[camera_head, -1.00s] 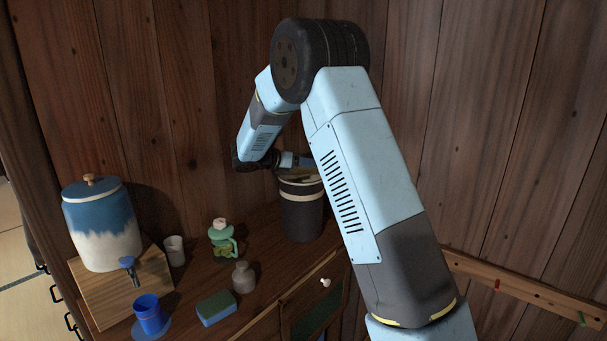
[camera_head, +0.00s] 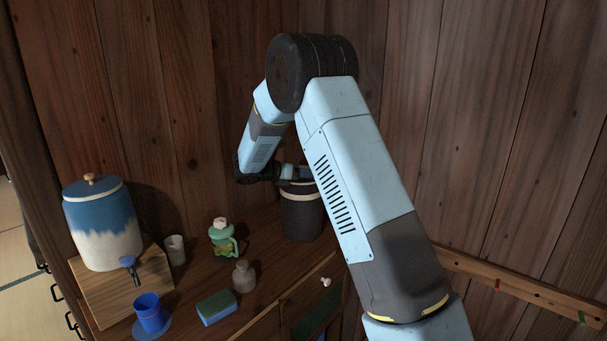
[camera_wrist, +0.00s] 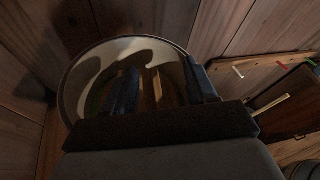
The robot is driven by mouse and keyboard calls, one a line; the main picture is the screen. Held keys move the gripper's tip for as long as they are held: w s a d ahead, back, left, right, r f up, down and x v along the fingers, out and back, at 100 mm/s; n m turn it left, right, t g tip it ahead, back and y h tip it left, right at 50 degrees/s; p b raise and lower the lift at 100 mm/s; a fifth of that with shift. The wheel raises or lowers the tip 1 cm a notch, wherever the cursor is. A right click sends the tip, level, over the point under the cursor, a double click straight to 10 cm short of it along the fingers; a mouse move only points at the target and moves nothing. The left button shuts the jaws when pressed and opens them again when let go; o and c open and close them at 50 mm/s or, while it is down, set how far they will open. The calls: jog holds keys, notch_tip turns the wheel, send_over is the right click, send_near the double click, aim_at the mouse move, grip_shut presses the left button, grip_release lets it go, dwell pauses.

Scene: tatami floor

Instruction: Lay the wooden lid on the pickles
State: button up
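The dark crock (camera_head: 302,218) with a cream band stands on the cabinet top against the wall. My forearm and gripper reach its mouth; the fingertips are hidden in the head view. In the wrist view the crock's round rim (camera_wrist: 64,95) surrounds my gripper (camera_wrist: 161,88), whose two dark fingers stand apart inside the mouth. A pale wooden bar (camera_wrist: 157,86), apparently the handle of the wooden lid, shows between them with a gap on each side. The lid's disc and the pickles are too dark to make out.
A blue-and-white dispenser (camera_head: 103,225) stands on a wooden stand at the left. A white cup (camera_head: 174,250), green glass jar (camera_head: 222,240), grey bottle (camera_head: 243,277), blue cup (camera_head: 151,314) and sponge (camera_head: 216,307) stand nearby. The plank wall is close behind the crock.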

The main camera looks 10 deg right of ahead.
jog(key=shift+o, duration=1.3)
jog(key=shift+r, duration=0.1)
jog(key=shift+a+r, duration=0.15)
jog(key=v, duration=1.2)
jog(key=s+d+r+m+g+y, duration=0.2)
jog(key=s+d+r+m+y, duration=0.15)
jog(key=s+d+m, duration=0.45)
jog(key=s+d+r+m+g+y, duration=0.1)
jog(key=s+d+r+m+y, duration=0.3)
jog(key=s, duration=0.8)
jog(key=s+r+m+t+y, duration=0.1)
jog(key=s+m+t+y, duration=0.2)
jog(key=s+m, duration=1)
jog(key=s+y, duration=0.3)
jog(key=s, duration=0.7)
jog(key=shift+s+d, duration=0.2)
jog(key=shift+d, duration=0.05)
